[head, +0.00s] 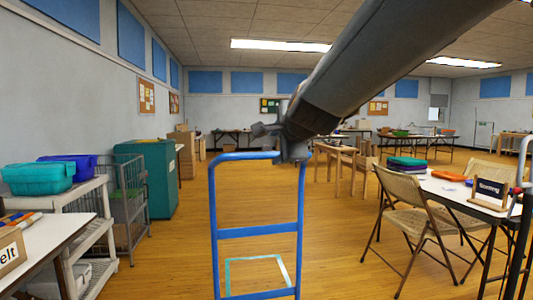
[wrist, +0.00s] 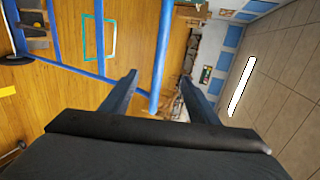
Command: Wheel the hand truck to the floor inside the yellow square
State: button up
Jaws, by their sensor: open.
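The blue hand truck (head: 258,232) stands upright in front of me in the head view, its top bar level. In the wrist view, turned on its side, the top bar (wrist: 161,60) runs between the fingertips of my gripper (wrist: 158,80). My gripper is open, with a finger on either side of the bar; I cannot tell whether either touches it. In the head view my gripper (head: 290,145) is at the top right of the frame. A dark wheel (wrist: 14,59) shows low on the truck.
A teal and white floor outline (head: 258,258) lies beyond the truck. A teal cabinet (head: 147,178), wire cart (head: 126,200) and white shelf cart (head: 78,215) stand left. Folding chairs (head: 415,215) and a white table (head: 455,190) stand right. The middle floor is clear.

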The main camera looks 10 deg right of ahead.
aim_at(268, 155)
jog(key=b+x, duration=0.4)
jog(key=x, duration=0.7)
jog(key=shift+w+f, duration=0.15)
jog(key=shift+f, duration=0.05)
grip_shut()
dwell(0.8)
dwell(0.8)
jog(key=s+f+b, duration=0.1)
jog(key=s, duration=0.6)
jog(key=shift+s+f, duration=0.2)
jog(key=shift+s, duration=0.15)
jog(key=shift+s+f, duration=0.1)
jog(key=shift+f, duration=0.05)
dwell(0.4)
